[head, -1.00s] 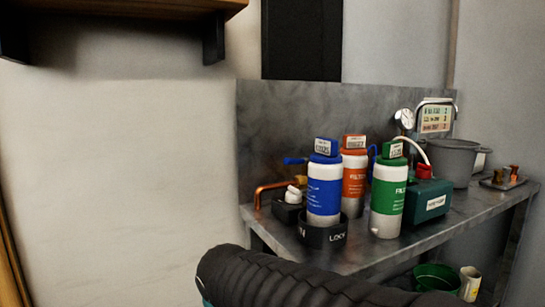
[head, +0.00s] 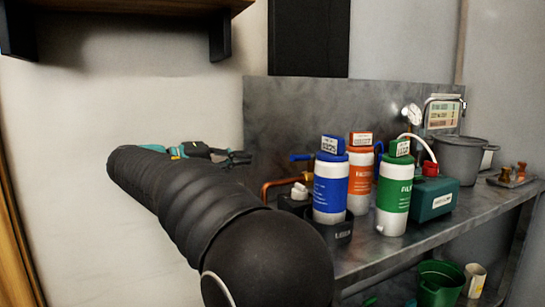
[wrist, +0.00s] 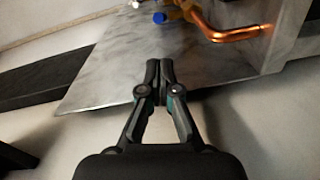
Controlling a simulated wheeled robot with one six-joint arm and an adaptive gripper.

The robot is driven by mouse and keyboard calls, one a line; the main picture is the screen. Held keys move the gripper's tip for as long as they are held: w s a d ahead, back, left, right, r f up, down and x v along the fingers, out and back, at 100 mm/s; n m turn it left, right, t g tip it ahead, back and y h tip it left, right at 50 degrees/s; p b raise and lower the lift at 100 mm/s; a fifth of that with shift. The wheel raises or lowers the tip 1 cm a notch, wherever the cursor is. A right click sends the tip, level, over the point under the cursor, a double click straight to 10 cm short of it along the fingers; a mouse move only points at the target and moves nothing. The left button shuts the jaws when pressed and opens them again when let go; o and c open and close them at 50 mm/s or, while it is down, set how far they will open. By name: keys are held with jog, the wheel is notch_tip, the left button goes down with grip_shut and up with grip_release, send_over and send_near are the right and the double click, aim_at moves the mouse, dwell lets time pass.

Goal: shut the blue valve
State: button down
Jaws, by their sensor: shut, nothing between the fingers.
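The blue valve handle (head: 301,157) shows in the head view as a small blue lever at the left end of the counter, behind the blue-labelled filter bottle. It sits by a brass fitting on a copper pipe (head: 275,187). In the wrist view a blue piece of the valve (wrist: 159,17) shows at the top edge, beside the brass body and the bent copper pipe (wrist: 238,35). My gripper (head: 243,157) is left of the handle in the head view and apart from it. In the wrist view my gripper (wrist: 158,65) has its fingers together and empty, below the valve.
The blue (head: 330,185), orange (head: 361,180) and green (head: 394,195) filter bottles stand close together on the metal counter (head: 380,257). A teal box (head: 434,198) and a grey pot (head: 461,155) are further right. The metal backsplash (head: 290,110) rises behind the valve.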

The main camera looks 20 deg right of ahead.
send_near(302, 157)
jog(key=w+d, duration=0.1)
jog(key=d, duration=0.2)
jog(key=w+d, duration=0.1)
jog(key=d, duration=0.1)
jog(key=shift+w, duration=0.3)
